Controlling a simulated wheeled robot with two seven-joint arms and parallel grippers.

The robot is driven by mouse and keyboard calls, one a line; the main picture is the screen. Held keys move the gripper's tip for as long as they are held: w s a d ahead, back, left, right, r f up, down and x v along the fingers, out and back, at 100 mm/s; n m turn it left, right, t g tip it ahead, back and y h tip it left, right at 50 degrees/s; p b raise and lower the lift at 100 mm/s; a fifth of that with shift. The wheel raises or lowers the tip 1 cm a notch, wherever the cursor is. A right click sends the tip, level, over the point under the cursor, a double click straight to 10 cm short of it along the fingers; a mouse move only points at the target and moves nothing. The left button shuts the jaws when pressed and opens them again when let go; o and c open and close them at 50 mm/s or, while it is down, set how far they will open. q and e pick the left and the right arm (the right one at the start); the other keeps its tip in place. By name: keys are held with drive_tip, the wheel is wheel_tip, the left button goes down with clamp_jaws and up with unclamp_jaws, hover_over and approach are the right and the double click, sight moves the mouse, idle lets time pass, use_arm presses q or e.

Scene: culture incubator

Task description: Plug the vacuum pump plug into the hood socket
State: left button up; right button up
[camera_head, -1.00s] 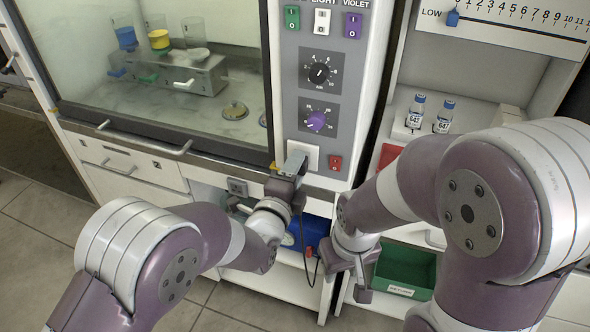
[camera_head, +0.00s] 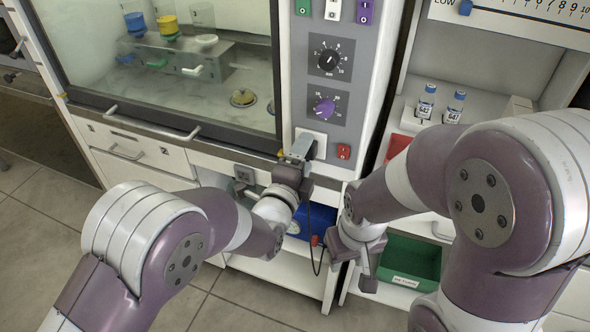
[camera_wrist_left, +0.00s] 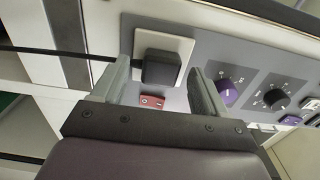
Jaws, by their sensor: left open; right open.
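The hood socket is a white square plate (camera_head: 318,146) low on the hood's grey control panel. In the left wrist view, the black plug (camera_wrist_left: 161,68) sits against the white socket plate (camera_wrist_left: 188,46) and looks seated in it. My left gripper (camera_head: 299,148) is at the socket. Its fingers (camera_wrist_left: 160,88) are apart, one on each side of the plug, with visible gaps. A dark cable (camera_head: 317,262) hangs below the left gripper. My right gripper (camera_head: 366,268) is lower right, away from the socket; its fingertips are hard to make out.
A red switch (camera_head: 344,151) is right beside the socket, with knobs above. A blue object (camera_head: 297,228), partly hidden by my left arm, is on the lower shelf. A green bin (camera_head: 408,262) stands right of it. Two vials (camera_head: 426,101) stand on the right bench.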

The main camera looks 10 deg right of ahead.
use_arm(q)
drive_tip(key=v, duration=1.1)
drive_tip(key=shift+s+a, duration=0.25)
drive_tip(key=shift+s, duration=0.05)
